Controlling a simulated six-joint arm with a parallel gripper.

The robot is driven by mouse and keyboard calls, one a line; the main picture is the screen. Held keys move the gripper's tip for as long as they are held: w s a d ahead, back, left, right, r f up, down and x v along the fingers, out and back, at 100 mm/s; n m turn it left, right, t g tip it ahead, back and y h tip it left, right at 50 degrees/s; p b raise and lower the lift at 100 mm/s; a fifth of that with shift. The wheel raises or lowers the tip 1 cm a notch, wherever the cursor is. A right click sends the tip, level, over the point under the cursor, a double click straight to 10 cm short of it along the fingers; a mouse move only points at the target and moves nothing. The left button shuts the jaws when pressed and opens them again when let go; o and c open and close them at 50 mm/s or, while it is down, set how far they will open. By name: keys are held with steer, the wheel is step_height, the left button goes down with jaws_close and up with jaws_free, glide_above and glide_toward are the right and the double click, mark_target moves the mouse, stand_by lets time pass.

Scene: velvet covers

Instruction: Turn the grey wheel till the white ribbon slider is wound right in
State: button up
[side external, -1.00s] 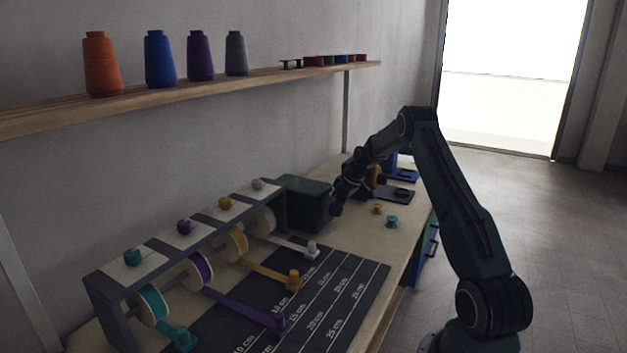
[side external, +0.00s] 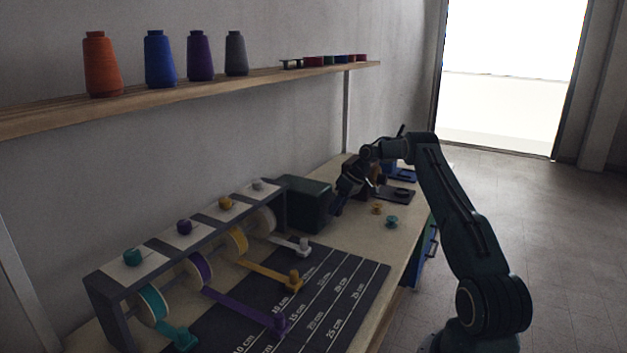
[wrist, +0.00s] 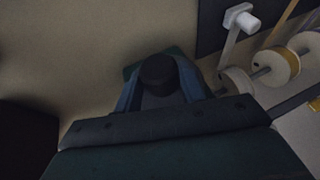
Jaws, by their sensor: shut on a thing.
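My gripper (side external: 338,206) is at the far right side of the dark green box (side external: 304,203) at the rack's far end. In the wrist view, its two blue fingers are shut on a dark grey round wheel (wrist: 158,69), one on each side. The wheel is hidden in the side view behind the box and gripper. The white ribbon slider (side external: 304,245) lies on the dark measuring mat, a short ribbon length out from the white spool (side external: 266,221). It also shows in the wrist view (wrist: 241,18).
Yellow (side external: 294,279), purple (side external: 280,324) and teal (side external: 184,339) sliders lie out from their spools. Coloured knobs top the rack (side external: 95,289). Two small bobbins (side external: 391,221) stand on the bench right of my gripper. A shelf (side external: 200,90) runs above.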

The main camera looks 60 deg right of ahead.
steer(key=shift+w, duration=0.15)
steer(key=o, duration=1)
steer(key=shift+c, duration=0.2)
steer(key=v, duration=0.7)
steer(key=shift+s+r, duration=0.2)
steer(key=shift+s, duration=0.05)
